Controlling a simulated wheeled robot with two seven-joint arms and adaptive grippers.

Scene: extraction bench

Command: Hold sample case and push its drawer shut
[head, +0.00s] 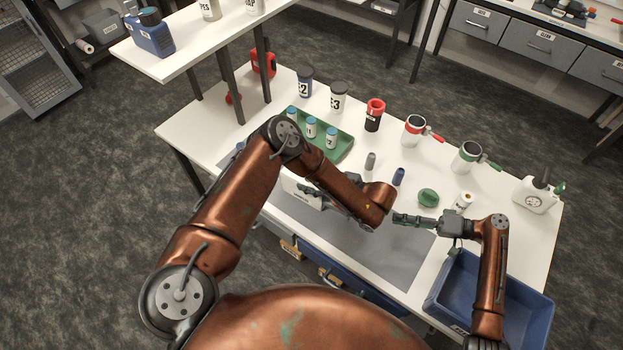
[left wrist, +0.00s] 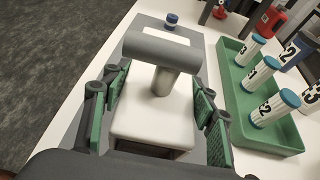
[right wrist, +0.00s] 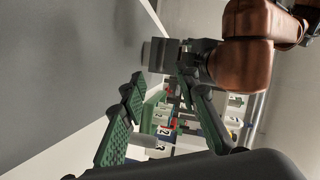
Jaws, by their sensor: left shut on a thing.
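The sample case, a white box with a grey T-shaped handle, stands between the fingers of my left gripper (left wrist: 152,115) in the left wrist view; its white body (left wrist: 150,128) fills the gap. In the head view the case (head: 301,193) is mostly hidden behind my left arm. My left gripper is shut on the case, with green pads on both sides. The drawer cannot be made out clearly; a dark gap shows low on the case. My right gripper (head: 402,220) is to the right of the left forearm, apart from the case. Its fingers (right wrist: 160,125) are spread and empty.
A green tray (head: 346,151) with several blue-capped vials lies behind the left arm. Jars, mugs, a small grey cylinder (head: 370,161), a blue cylinder (head: 398,176) and a green lid (head: 428,197) stand farther back. A blue bin (head: 530,300) is at front right. The grey mat (head: 385,258) is partly clear.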

